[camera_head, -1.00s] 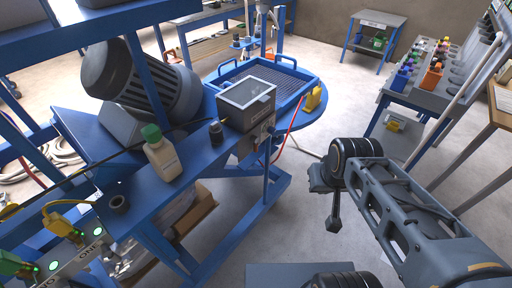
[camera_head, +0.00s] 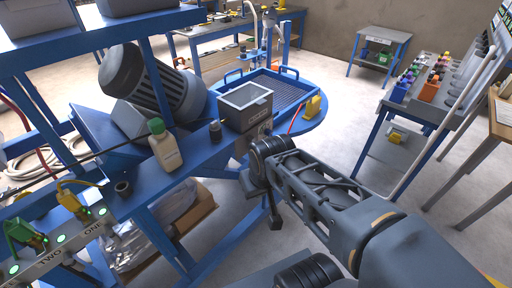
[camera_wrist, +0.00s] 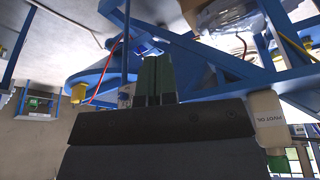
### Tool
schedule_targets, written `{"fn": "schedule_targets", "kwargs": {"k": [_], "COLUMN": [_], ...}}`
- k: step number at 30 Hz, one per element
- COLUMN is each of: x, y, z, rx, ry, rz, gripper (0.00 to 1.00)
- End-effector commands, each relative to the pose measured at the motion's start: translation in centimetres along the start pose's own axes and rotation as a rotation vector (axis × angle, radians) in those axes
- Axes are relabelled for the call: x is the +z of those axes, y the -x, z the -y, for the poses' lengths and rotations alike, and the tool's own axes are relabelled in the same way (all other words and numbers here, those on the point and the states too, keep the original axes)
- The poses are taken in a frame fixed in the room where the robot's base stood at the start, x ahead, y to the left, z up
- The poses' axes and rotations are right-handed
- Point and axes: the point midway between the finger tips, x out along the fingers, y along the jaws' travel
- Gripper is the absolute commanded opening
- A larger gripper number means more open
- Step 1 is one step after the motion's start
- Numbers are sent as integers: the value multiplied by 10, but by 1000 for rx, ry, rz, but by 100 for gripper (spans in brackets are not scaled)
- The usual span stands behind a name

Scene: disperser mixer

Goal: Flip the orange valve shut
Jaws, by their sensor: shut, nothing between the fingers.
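I cannot make out an orange valve for certain in either view. A red hose (camera_head: 297,118) runs down beside the grey box (camera_head: 245,105) on the blue machine frame, and it also shows in the wrist view (camera_wrist: 107,68). The hose's fittings are too small to tell apart. My gripper (camera_wrist: 153,62) shows in the wrist view as two dark green fingers, shut together with nothing between them. They point toward the blue frame, with the red hose to their left. In the head view my arm's end is in front of the frame, just below the grey box.
A yellow object (camera_head: 313,107) stands by the blue tray (camera_head: 290,90). A rack (camera_head: 425,105) is at right. Open floor lies between.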

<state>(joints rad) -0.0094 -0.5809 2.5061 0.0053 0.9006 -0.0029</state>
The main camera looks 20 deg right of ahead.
Motion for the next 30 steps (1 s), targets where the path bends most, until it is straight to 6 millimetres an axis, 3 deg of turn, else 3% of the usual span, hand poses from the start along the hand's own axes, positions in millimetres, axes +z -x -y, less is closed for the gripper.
{"fn": "schedule_targets", "kwargs": {"k": [5, 11, 15, 21, 27, 30], "x": [-6, -48, -87, -127, -142, -144], "y": [-1, -12, -26, -46, -58, -60], "z": [-4, -31, -70, -140, -192, -204], "rx": [-14, -144, -308, -536, -675, -705], "ry": [-31, -216, -375, -543, -628, -644], "rz": [23, 143, 191, 157, 85, 63], "gripper": [0, 0, 0, 0, 0, 0]}}
